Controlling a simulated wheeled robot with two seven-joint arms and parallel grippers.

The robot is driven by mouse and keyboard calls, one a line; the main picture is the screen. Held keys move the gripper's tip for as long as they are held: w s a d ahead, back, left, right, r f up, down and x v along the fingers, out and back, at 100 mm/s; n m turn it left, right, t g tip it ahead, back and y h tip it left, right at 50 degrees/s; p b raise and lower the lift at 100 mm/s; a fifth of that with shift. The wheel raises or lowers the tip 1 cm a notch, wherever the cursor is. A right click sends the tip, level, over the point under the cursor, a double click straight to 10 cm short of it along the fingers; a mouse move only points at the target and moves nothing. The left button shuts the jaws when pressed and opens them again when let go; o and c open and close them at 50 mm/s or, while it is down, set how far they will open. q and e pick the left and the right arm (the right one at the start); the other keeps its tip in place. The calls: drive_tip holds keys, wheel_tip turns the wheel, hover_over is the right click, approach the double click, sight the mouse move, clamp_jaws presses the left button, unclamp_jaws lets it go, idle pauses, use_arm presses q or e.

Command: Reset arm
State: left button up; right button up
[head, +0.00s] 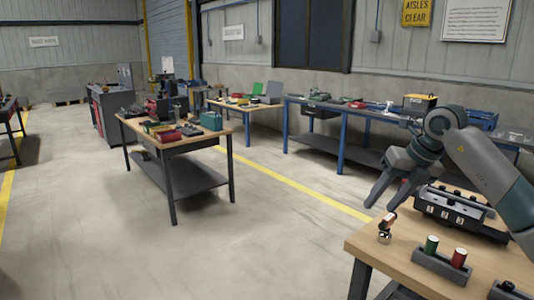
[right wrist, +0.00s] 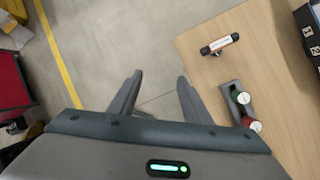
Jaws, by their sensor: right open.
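My right gripper (head: 381,206) is open and empty, above the near left end of the wooden table (head: 400,262). In the right wrist view its fingers (right wrist: 160,76) are apart with only bare floor between them, beside the table edge. A small cylinder with a white and orange label and dark ends (right wrist: 220,44) lies on the table, apart from the fingers. It also shows in the head view (head: 388,221), near the fingertips. My left gripper is in neither view.
A grey holder (head: 432,268) carries a green cylinder (head: 432,244) and a red cylinder (head: 459,257). Behind it stands a black fixture with numbered slots (head: 462,222). Another workbench (head: 165,148) with tools stands across the aisle. The floor between is clear.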

drive_tip(key=s+a+f+m+g+y, duration=0.1)
drive_tip(key=a+f+y, duration=0.55)
drive_tip(key=a, duration=0.35)
drive_tip(key=s+a+f+g+y, duration=0.1)
drive_tip(key=a+f+y, duration=0.4)
drive_tip(key=a+f, duration=0.4)
wheel_tip(320, 180, down, 7)
drive_tip(key=w+a+m+t+y, duration=0.1)
drive_tip(key=a+m+t+y, duration=0.15)
drive_tip(key=m+t, duration=0.65)
drive_tip(key=s+d+f+m+t+h, duration=0.1)
drive_tip(key=s+d+f+m+h, duration=0.4)
drive_tip(key=f, duration=0.6)
drive_tip(key=s+d+f+m+t+h, duration=0.1)
drive_tip(key=s+d+f+m+h, duration=0.15)
drive_tip(key=f+m, duration=0.6)
drive_tip(key=s+d+f+m+t+h, duration=0.25)
drive_tip(key=f+m+h, duration=0.25)
drive_tip(key=f, duration=0.8)
drive_tip(key=s+f+m+g+h, duration=0.1)
drive_tip(key=s+f+m+g, duration=0.1)
drive_tip(key=s+f, duration=0.5)
drive_tip(key=s+d+f+m+g+h, duration=0.1)
drive_tip(key=s+f+g, duration=0.3)
drive_tip(key=s+f, duration=0.4)
drive_tip(key=s+f+m+g+h, duration=0.1)
drive_tip(key=s+f+m+g, duration=0.2)
drive_tip(key=s+f, duration=0.5)
drive_tip(key=s, duration=0.9)
drive_tip(key=shift+d, duration=0.3)
